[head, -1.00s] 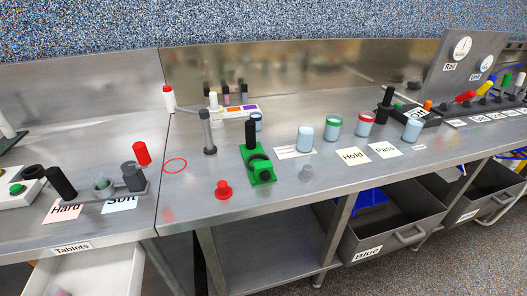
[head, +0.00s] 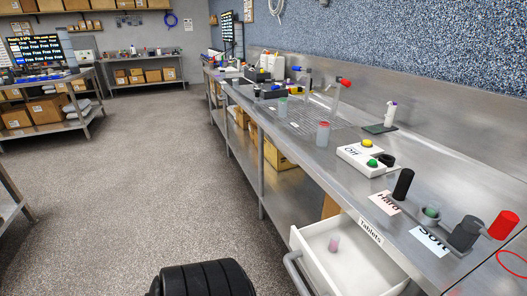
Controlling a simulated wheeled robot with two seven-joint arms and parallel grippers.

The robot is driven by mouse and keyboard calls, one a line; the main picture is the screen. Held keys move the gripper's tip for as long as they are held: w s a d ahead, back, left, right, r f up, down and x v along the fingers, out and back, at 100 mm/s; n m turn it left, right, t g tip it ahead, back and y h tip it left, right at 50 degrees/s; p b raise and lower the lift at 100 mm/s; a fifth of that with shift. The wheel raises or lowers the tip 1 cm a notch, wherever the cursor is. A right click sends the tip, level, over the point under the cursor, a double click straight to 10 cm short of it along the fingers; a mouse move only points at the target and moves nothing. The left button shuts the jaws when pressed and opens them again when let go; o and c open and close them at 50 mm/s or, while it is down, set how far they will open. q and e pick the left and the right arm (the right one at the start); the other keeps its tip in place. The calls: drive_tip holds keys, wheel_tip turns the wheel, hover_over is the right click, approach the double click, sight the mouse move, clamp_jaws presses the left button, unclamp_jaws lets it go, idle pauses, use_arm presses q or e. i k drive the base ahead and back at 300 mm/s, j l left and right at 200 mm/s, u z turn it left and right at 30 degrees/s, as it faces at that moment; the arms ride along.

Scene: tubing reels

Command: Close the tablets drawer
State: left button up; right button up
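The tablets drawer (head: 313,262) is a white, open-topped box under the steel counter, at the lower right of the head view. It is pulled out from below the counter edge. A grey bar handle (head: 296,270) runs along its front. A small pinkish cylinder (head: 334,244) is inside the drawer. The label "Tablets" (head: 370,230) is on the counter edge above the drawer. Neither of my grippers shows in this view.
The counter (head: 408,236) carries a white button box (head: 364,159), a "Hard" card (head: 384,203), a "Soft" card (head: 430,240) and dark cylinders. Open speckled floor (head: 165,180) lies left of the counter. A shelf table (head: 52,78) stands at far left.

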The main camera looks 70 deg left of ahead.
sight(360, 267)
drive_tip(key=k+u, duration=0.1)
drive_tip(key=u, duration=1.35)
